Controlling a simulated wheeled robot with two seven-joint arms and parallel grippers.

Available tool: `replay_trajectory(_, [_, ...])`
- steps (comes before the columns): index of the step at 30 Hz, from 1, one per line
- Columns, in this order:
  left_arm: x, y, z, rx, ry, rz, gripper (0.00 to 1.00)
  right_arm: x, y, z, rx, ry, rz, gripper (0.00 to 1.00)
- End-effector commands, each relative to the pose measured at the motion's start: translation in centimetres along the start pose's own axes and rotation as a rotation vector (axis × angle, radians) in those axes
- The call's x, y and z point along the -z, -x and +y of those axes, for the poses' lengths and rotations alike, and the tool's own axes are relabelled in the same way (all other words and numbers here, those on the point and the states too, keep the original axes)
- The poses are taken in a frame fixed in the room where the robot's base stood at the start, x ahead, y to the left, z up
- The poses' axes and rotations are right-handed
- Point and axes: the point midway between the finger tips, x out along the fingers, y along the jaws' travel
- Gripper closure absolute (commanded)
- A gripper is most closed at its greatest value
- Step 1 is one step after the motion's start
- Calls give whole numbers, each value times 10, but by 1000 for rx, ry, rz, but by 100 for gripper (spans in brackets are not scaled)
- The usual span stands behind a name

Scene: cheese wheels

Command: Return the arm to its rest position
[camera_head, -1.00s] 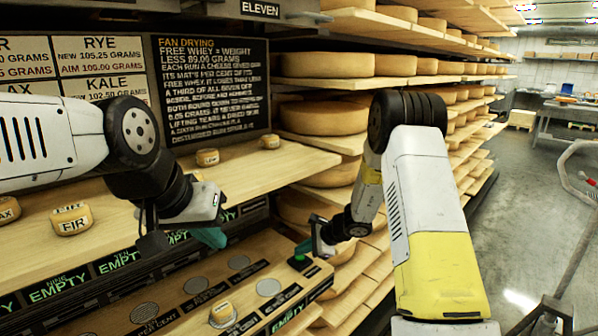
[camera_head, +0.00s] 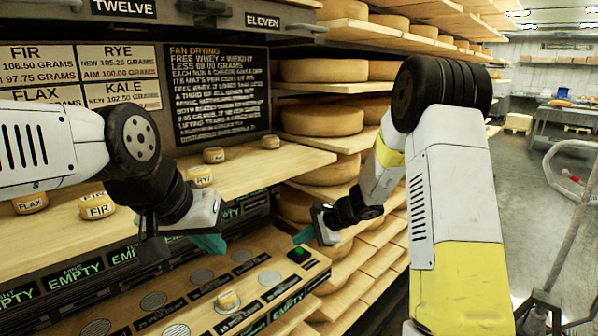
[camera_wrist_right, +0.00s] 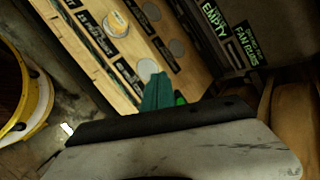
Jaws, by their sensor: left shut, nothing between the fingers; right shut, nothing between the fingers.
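My right gripper (camera_head: 304,235) has shut teal fingers and nothing in it. It hangs in the air near the right end of the wooden board with round discs (camera_head: 262,262), close to a green button (camera_head: 298,253). In the right wrist view its teal fingertips (camera_wrist_right: 157,92) show together over the board's edge, by the green button. My left gripper (camera_head: 210,243) is shut and empty, above the board's back edge and in front of the shelf. My right arm (camera_head: 450,200) reaches in from the right with its elbow raised.
A small cheese (camera_head: 228,300) sits on the board. Small labelled cheeses, such as FIR (camera_head: 97,206) and FLAX (camera_head: 30,202), stand on the wooden shelf (camera_head: 262,166). Racks of large cheese wheels (camera_head: 322,119) stand behind my right arm. Open floor (camera_head: 530,160) lies at the right.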

Motion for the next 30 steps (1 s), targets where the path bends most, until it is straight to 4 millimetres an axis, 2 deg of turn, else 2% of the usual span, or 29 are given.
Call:
replay_trajectory(5, [0,0,0,0,0,0,100,-36,49,-9,-8,159,-17,100])
replay_trajectory(8, [0,0,0,0,0,0,100,-63,87,-7,-25,290,-21,100])
replay_trajectory(12, [0,0,0,0,0,0,100,-100,146,8,-65,511,-5,100])
replay_trajectory(16, [0,0,0,0,0,0,100,-126,195,33,-117,711,37,100])
replay_trajectory(21, [0,0,0,0,0,0,100,-144,253,74,-206,960,135,100])
replay_trajectory(24, [0,0,0,0,0,0,100,-148,281,98,-266,1085,208,100])
replay_trajectory(30, [0,0,0,0,0,0,100,-144,318,132,-365,1246,332,100])
